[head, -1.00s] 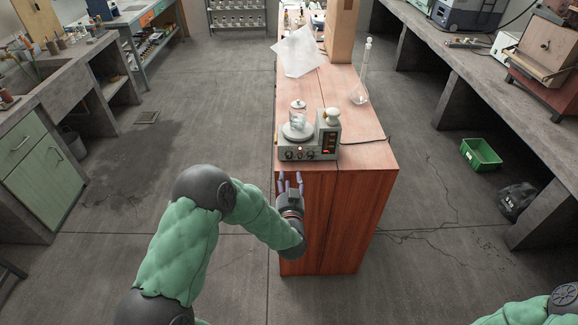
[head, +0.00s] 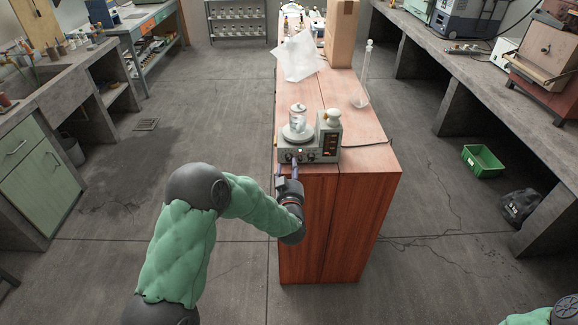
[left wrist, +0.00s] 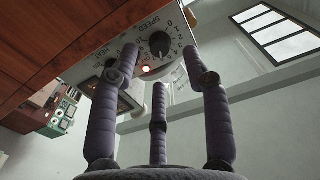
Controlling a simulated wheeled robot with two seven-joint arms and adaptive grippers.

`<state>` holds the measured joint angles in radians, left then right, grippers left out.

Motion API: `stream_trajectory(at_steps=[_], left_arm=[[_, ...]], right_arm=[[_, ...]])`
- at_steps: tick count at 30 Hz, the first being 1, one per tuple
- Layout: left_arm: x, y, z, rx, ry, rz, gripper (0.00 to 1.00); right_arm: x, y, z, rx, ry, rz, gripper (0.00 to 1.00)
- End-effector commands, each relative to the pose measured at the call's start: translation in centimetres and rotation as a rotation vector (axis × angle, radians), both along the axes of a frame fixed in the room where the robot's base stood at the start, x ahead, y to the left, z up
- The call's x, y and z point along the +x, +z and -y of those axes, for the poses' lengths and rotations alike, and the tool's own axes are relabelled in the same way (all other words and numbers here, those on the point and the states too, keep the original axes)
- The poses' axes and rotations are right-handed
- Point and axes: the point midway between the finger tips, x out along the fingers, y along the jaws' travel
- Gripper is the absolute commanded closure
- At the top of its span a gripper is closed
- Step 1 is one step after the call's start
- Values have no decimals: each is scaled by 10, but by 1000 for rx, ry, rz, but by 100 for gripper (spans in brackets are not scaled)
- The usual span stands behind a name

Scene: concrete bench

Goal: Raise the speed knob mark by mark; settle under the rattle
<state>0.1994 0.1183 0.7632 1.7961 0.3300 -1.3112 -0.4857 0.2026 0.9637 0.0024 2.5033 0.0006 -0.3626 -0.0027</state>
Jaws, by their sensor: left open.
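A stirrer-like instrument (head: 322,154) sits on the near end of the wooden bench, with a glass vessel (head: 298,113) on its round plate. Its black speed knob (left wrist: 159,43) shows in the left wrist view, beside the word SPEED and a ring of numbers. A lit lamp (left wrist: 146,68) is close by. The HEAT control is partly hidden behind a finger. My left gripper (head: 288,165) is open at the front panel; in the left wrist view (left wrist: 160,54) its fingertips lie on either side of the knob. I cannot tell if they touch it. My right gripper is out of view.
A dark cable runs right from the instrument. Floor on both sides is mostly open; a green crate (head: 483,160) lies right.

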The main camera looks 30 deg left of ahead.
Motion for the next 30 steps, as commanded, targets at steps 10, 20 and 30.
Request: stream_trajectory(at_steps=[10, 20, 30], left_arm=[[31, 0, -19, 1, -1, 0, 52], [33, 0, -20, 1, -1, -1, 55], [33, 0, -20, 3, -1, -2, 100]], right_arm=[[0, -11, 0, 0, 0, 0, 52], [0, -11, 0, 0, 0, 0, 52], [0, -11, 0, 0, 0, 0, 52]])
